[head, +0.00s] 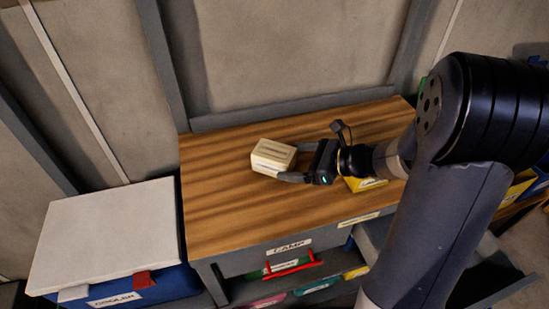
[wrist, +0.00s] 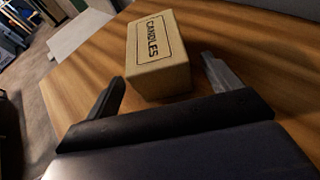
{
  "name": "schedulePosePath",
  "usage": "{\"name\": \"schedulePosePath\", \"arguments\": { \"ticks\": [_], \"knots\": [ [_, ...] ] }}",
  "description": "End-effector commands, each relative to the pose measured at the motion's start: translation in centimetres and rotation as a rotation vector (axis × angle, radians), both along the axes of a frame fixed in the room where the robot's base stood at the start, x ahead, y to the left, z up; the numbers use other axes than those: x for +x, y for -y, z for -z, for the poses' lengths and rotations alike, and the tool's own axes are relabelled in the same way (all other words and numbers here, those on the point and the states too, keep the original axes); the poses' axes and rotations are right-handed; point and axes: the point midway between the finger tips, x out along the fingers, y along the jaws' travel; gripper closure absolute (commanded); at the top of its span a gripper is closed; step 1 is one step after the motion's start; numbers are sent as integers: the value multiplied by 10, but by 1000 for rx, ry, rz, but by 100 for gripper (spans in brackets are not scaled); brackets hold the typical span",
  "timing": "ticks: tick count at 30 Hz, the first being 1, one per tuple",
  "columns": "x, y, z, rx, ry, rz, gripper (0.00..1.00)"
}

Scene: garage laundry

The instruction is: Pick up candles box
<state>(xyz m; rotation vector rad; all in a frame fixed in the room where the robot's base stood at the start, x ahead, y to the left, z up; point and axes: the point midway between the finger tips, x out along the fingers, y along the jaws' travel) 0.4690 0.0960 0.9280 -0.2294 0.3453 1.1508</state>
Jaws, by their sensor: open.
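The candles box (head: 271,156) is a small cream box resting on the wooden worktop (head: 218,195). In the wrist view the box (wrist: 158,52) shows the word CANDLES on its top face. My gripper (head: 284,163) is open and reaches in from the right in the head view. In the wrist view its fingers (wrist: 163,84) are spread to either side of the near end of the box. The box's near end sits between or just ahead of the fingertips, and I see a gap at the right finger. Whether the left finger touches the box is unclear.
A yellow box (head: 366,184) sits on the worktop beneath my wrist. A blue cooler with a white lid (head: 108,232) stands left of the bench. A wall rises behind the worktop. The worktop's left part is clear. Shelves with labelled bins (head: 290,268) are below.

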Motion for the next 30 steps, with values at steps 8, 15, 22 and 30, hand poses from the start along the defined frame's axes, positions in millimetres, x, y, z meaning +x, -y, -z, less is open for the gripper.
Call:
{"name": "schedulePosePath", "arguments": {
  "ticks": [8, 15, 22, 30],
  "knots": [
    [14, -34, 15, 1, -2, -2, 15],
    [17, -39, 18, -1, -1, 0, 15],
    [17, -39, 17, -1, -1, 0, 26],
    [16, -38, 17, -1, -1, 0, 48]
  ]
}}
